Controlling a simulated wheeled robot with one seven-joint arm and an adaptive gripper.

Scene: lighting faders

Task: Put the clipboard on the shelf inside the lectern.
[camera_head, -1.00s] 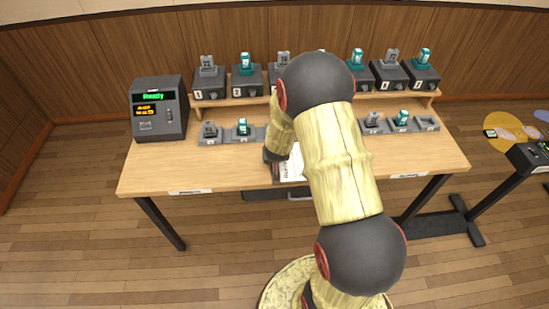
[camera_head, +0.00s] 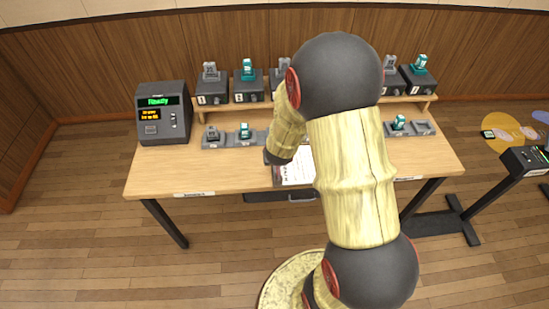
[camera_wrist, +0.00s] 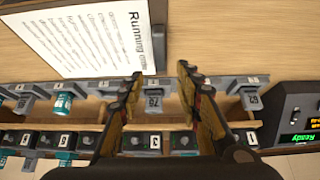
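The clipboard (camera_head: 296,168) lies on the wooden table near its front edge. It shows in the wrist view (camera_wrist: 92,32) as a white printed sheet headed "Running" on a dark board, partly out of frame. My gripper (camera_wrist: 157,82) is open and empty, its two fingers apart just beside the clipboard's lower right corner in that view. In the head view my arm hides part of the clipboard and most of the gripper. A dark stand (camera_head: 525,160) with a flat foot at the right edge may be the lectern; no shelf inside it is visible.
The table (camera_head: 160,172) holds a console (camera_head: 162,113) reading "Ready" at left and grey trays (camera_head: 220,138) with small fader pieces. A raised rack behind carries several numbered black boxes (camera_head: 248,85). A drawer-like dark unit (camera_head: 280,196) hangs under the front edge. Floor between table and stand looks partly clear.

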